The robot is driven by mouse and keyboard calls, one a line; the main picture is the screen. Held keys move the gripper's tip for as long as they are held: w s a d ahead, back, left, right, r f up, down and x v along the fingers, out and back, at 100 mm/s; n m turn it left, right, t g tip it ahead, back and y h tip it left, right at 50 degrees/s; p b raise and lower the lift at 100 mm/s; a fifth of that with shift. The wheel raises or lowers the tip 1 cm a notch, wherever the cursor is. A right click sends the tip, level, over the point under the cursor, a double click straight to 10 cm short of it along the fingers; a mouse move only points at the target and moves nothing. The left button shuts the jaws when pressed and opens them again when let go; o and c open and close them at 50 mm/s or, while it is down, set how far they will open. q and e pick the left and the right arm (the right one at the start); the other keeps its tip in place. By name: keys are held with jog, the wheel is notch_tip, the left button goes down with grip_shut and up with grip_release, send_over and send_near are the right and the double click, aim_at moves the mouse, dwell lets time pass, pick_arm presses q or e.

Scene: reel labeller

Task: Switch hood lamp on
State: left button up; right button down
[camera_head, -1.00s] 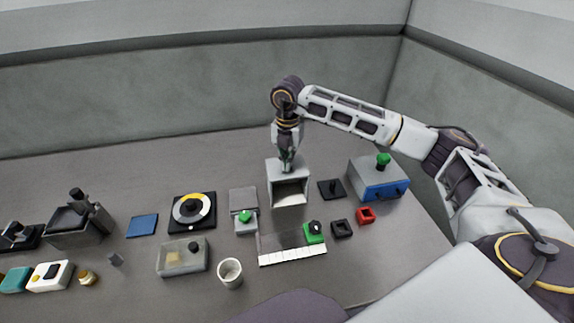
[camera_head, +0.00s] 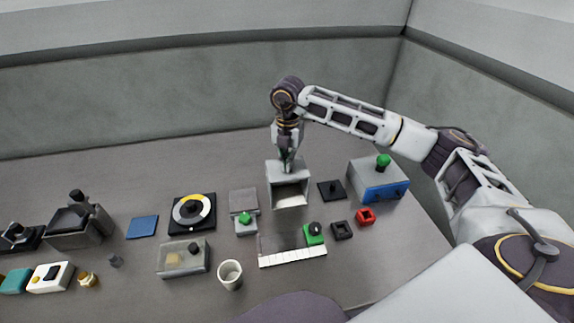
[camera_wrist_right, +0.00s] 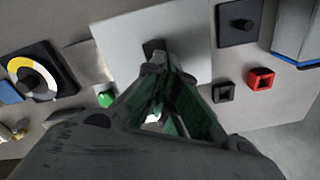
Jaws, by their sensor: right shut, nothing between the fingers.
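The hood (camera_head: 288,187) is a light grey box with an open front, standing on the table at the middle of the head view. Its pale top (camera_wrist_right: 120,38) fills the upper middle of the right wrist view. A dark switch (camera_wrist_right: 153,46) on that top shows just beyond my fingertips. My right gripper (camera_head: 287,166) points down at the hood's top with its fingers shut and empty. The fingertips are at or very near the switch; I cannot tell whether they touch it. My left gripper is not in view.
A blue-fronted box with a green knob (camera_head: 383,161) stands right of the hood. A black plate with a peg (camera_head: 331,189) lies between them. In front are a green block (camera_head: 314,235), a red square ring (camera_head: 365,216) and a white cup (camera_head: 230,273). A dial (camera_head: 193,211) lies left.

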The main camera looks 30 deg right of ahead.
jog(key=shift+r+p, duration=1.55)
jog(key=shift+r, duration=1.55)
jog(key=shift+s, duration=0.1)
